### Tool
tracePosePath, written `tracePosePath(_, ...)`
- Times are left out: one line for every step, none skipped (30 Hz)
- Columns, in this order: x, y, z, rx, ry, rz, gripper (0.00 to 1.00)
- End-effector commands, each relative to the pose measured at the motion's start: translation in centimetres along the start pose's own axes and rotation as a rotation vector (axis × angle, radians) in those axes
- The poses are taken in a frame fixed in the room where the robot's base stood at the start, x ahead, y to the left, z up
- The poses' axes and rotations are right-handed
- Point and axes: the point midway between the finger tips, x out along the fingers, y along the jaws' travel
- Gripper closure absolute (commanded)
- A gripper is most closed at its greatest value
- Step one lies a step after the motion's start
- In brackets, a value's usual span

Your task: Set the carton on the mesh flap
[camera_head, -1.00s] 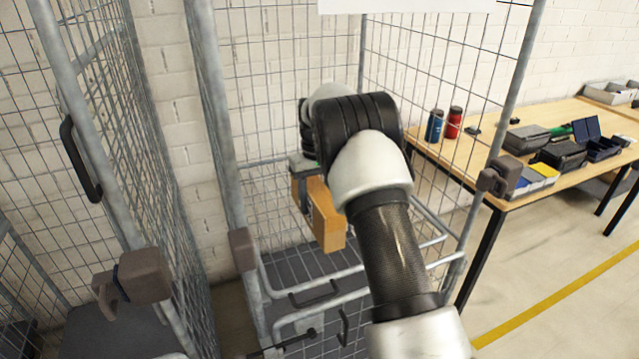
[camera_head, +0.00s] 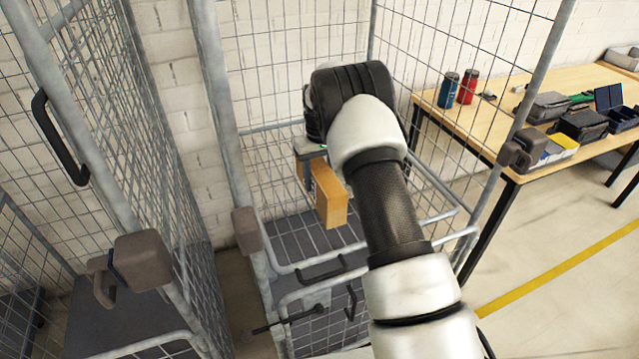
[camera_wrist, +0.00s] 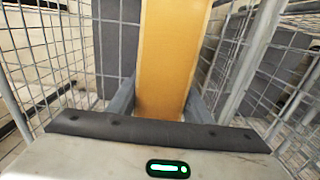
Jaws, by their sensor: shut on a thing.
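The carton (camera_head: 329,196) is a tan-orange box held upright inside the mesh cage. In the wrist view the carton (camera_wrist: 172,50) stands between the two grey fingers of my gripper (camera_wrist: 160,102), which is shut on it. In the head view my gripper (camera_head: 310,158) is partly hidden behind my arm and holds the carton from its upper left. A grey mesh panel (camera_head: 292,240), perhaps the flap, lies below and behind the carton over a dark surface. I cannot tell whether the carton touches it, but it looks raised above it.
Tube rails with black handles (camera_head: 320,270) cross the cage's front. A cage post (camera_head: 218,110) stands at the left and another (camera_head: 540,90) at the right. A second cage (camera_head: 130,130) is at far left. A wooden table (camera_head: 500,145) holds bottles and bins.

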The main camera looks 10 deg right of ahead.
Motion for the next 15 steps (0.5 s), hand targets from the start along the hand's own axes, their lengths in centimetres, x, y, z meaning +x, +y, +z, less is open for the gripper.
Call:
tracePosePath(0.8,0.0,0.0,0.0,-0.001,0.0,0.94)
tracePosePath(1.2,0.0,0.0,0.0,-0.001,0.0,0.94)
tracePosePath(1.6,0.0,0.0,0.0,0.0,0.0,0.94)
tracePosePath(1.7,0.0,-0.1,0.0,0.001,0.0,0.94)
tracePosePath(1.8,0.0,-0.1,0.0,0.002,0.0,0.94)
tracePosePath(1.8,0.0,-0.1,0.0,0.003,0.0,0.94)
tracePosePath(1.7,0.0,-0.1,0.0,0.003,0.0,0.94)
tracePosePath(1.7,0.0,-0.1,0.0,0.003,0.0,0.94)
tracePosePath(1.7,0.0,-0.1,0.0,0.003,0.0,0.94)
tracePosePath(1.7,0.0,-0.1,0.0,0.003,0.0,0.94)
tracePosePath(1.7,0.0,-0.1,0.0,0.002,0.0,0.94)
tracePosePath(1.8,0.0,-0.1,0.0,0.002,0.0,0.94)
tracePosePath(1.9,0.0,-0.1,0.0,0.002,0.0,0.94)
tracePosePath(2.1,0.0,-0.1,0.0,0.002,0.0,0.94)
tracePosePath(2.1,0.0,0.0,0.0,0.0,0.0,0.5)
